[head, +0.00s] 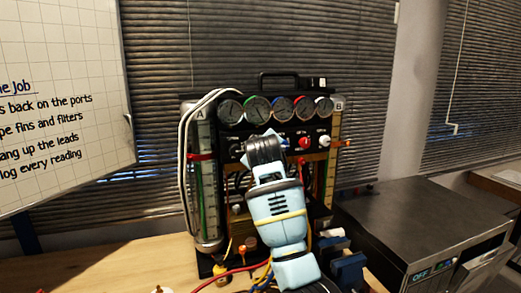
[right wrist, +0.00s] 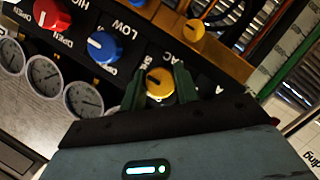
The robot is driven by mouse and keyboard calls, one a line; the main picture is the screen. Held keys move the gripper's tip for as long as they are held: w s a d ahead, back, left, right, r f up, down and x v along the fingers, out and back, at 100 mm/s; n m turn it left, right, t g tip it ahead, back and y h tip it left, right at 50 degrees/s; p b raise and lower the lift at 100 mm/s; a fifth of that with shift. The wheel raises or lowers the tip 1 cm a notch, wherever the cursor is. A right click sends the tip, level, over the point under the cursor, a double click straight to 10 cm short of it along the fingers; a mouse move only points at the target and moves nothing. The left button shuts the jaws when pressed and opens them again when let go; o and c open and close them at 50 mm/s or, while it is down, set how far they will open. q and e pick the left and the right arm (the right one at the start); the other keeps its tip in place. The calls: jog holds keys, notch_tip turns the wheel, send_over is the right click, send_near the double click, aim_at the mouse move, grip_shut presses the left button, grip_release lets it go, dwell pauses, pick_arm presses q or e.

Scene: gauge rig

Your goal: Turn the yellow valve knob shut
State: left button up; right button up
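The yellow valve knob (right wrist: 160,82) is on the black panel in the right wrist view, beside lettering partly covered by a finger. My right gripper (right wrist: 160,72) has its two dark green fingers on either side of the knob, with narrow gaps that look open. In the head view my right gripper (head: 264,150) is in front of the gauge rig (head: 206,160) and hides the yellow knob. My left gripper is not in view.
The blue knob (right wrist: 102,46) marked LOW and the red knob (right wrist: 52,14) are beside the yellow one. Several gauges (head: 257,109) line the rig's top. A smaller yellow fitting (right wrist: 194,29) is close by. Hoses and cables lie on the wooden table (head: 110,268). A grey machine (head: 425,225) stands at right.

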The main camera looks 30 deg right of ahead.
jog(key=o, duration=0.4)
jog(key=shift+s+a, duration=0.1)
jog(key=v, duration=0.7)
jog(key=shift+s+a+r, duration=0.1)
jog(key=shift+s, duration=0.15)
dwell(0.3)
